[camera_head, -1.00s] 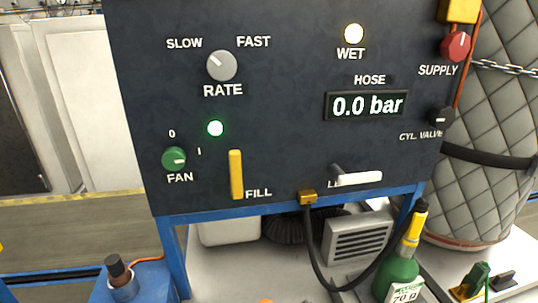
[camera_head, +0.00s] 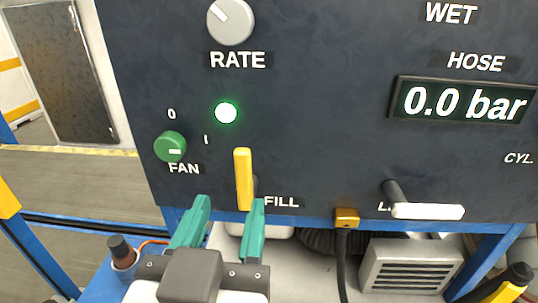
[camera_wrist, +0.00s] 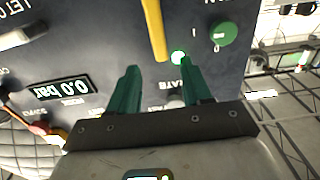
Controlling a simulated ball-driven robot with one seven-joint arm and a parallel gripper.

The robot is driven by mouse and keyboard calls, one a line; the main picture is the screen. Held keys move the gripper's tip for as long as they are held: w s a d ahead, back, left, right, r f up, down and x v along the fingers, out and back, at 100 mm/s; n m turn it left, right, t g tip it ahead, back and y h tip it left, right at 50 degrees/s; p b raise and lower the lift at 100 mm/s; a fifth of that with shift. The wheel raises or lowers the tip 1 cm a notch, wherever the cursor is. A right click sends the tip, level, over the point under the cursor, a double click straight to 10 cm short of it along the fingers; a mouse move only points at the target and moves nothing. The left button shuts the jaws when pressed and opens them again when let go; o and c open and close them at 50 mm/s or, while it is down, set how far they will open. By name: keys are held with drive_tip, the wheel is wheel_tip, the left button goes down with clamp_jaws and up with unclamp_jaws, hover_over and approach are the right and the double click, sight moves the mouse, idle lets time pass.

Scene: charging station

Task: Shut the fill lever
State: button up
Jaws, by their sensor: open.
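The yellow fill lever (camera_head: 243,178) stands upright on the dark panel, just left of the FILL label, in the head view. It also shows in the wrist view (camera_wrist: 154,28), above my gripper's fingers in the picture. My gripper (camera_head: 226,212) has two green fingers, open and empty, in front of the panel's lower edge. In the head view the right fingertip is just below the lever's lower end and the left one is to its left. In the wrist view the lever appears apart from the fingers; I cannot tell the exact distance.
The green fan knob (camera_head: 171,147) and a lit green lamp (camera_head: 226,112) are left of and above the lever. The white lever (camera_head: 428,211) and yellow hose fitting (camera_head: 346,218) are to the right. The display (camera_head: 462,103) reads 0.0 bar. A blue frame edges the panel below.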

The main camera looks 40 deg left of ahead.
sight(242, 170)
drive_tip(key=p+x, duration=0.2)
drive_tip(key=x, duration=0.7)
drive_tip(key=shift+w+a, duration=0.15)
drive_tip(key=shift+w, duration=0.25)
drive_tip(key=shift+c, duration=0.3)
clamp_jaws()
